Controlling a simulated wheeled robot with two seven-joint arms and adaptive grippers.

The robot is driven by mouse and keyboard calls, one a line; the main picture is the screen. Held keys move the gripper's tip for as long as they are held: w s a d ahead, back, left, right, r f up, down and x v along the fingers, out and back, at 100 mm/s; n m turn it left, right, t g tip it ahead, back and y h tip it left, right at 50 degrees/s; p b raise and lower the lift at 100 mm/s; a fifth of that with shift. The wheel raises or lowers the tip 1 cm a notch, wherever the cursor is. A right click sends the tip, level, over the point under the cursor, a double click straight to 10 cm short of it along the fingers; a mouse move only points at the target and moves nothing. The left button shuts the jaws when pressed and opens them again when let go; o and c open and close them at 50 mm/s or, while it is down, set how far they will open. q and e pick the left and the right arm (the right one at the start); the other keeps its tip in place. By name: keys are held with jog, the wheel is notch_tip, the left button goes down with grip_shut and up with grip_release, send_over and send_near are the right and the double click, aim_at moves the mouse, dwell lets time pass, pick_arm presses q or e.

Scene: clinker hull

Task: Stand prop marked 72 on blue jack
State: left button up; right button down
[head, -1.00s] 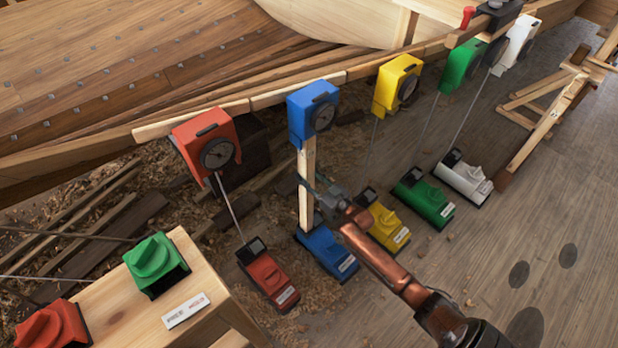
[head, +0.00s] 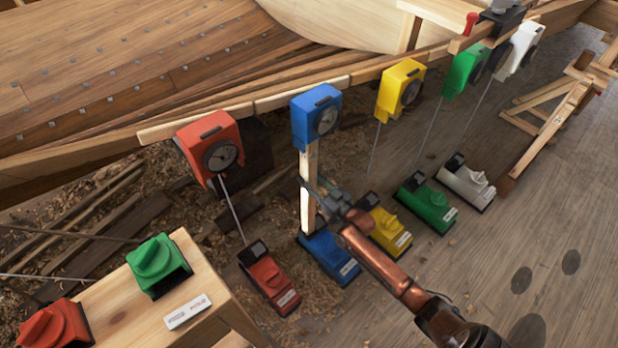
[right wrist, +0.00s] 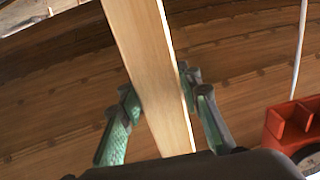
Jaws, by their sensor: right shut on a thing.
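A pale wooden prop (head: 308,165) stands upright in the head view, its foot at the blue jack (head: 329,257) on the floor. Its top meets the underside of the blue dial box (head: 316,115) at the hull; I cannot tell whether they touch. No number can be read on the prop. My right gripper (head: 318,190) is shut on the prop at mid-height. In the right wrist view the prop (right wrist: 150,60) runs between the green-padded fingers (right wrist: 160,108). My left gripper is not in view.
Red (head: 269,280), yellow (head: 384,231), green (head: 428,202) and white (head: 465,182) jacks stand in a row beside the blue one, with dial boxes above. A wooden bench (head: 110,312) with red and green knobbed blocks is front left. Open floor lies at right.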

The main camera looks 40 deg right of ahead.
jog(key=shift+f, duration=0.25)
dwell(0.7)
jog(key=shift+w, duration=0.15)
dwell(0.5)
jog(key=c, duration=1.4)
grip_release()
jog(key=shift+o, duration=0.4)
jog(key=shift+f, duration=0.25)
jog(key=s, duration=1.2)
jog(key=shift+d+r, duration=0.2)
jog(key=shift+d, duration=0.25)
jog(key=shift+s+d+p, duration=0.2)
jog(key=shift+s+p, duration=0.75)
jog(key=shift+s, duration=1.6)
